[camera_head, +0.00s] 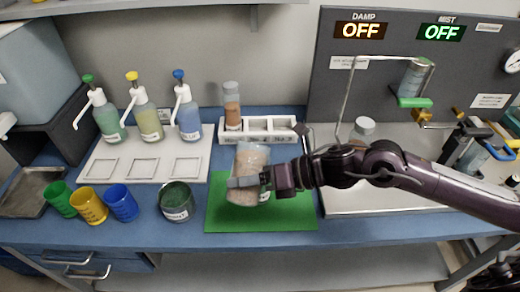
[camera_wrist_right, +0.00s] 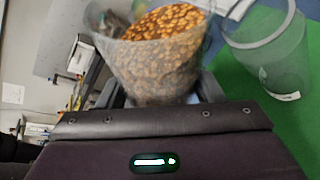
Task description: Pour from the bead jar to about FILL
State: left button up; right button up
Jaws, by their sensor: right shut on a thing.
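My right gripper (camera_head: 250,182) reaches in from the right and is shut on the bead jar (camera_head: 250,158), a clear jar of orange-brown beads. In the right wrist view the bead jar (camera_wrist_right: 160,60) sits between the fingers, with beads heaped near its rim. A clear container (camera_wrist_right: 265,45), with no beads visible in it, stands beside the jar on the green mat (camera_wrist_right: 232,85). It has a small white label low on its side; I cannot read a FILL mark. In the head view the jar and gripper largely overlap this container. My left gripper is out of view.
The green mat (camera_head: 295,208) lies on the blue bench. A dark jar (camera_head: 177,202) and three coloured cups (camera_head: 90,205) stand left of it. Behind are pump bottles (camera_head: 147,115) and a white rack (camera_head: 272,128) holding one vial. A metal tray (camera_head: 375,198) lies right.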

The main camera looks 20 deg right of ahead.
aim_at(260, 165)
jog(key=shift+s+a+r+m+g+y+p, duration=0.15)
jog(key=shift+r+m+g+y+p, duration=0.4)
jog(key=shift+p, duration=1.45)
jog(key=shift+r+m+p, duration=0.15)
jog(key=shift+m+p, duration=0.6)
jog(key=shift+p, duration=0.2)
jog(key=shift+r+m+g+y+p, duration=0.25)
jog(key=shift+r+m+y+p, duration=0.3)
jog(key=shift+p, duration=0.7)
dwell(0.7)
jog(key=shift+w+d+r+m+y, duration=0.15)
jog(key=shift+r+m+y, duration=0.05)
jog(key=shift+r+m, duration=0.25)
jog(key=shift+w+d+r+m+y, duration=0.1)
jog(key=shift+w+r+m+y, duration=0.1)
jog(key=shift+r+m, duration=0.15)
dwell(2.3)
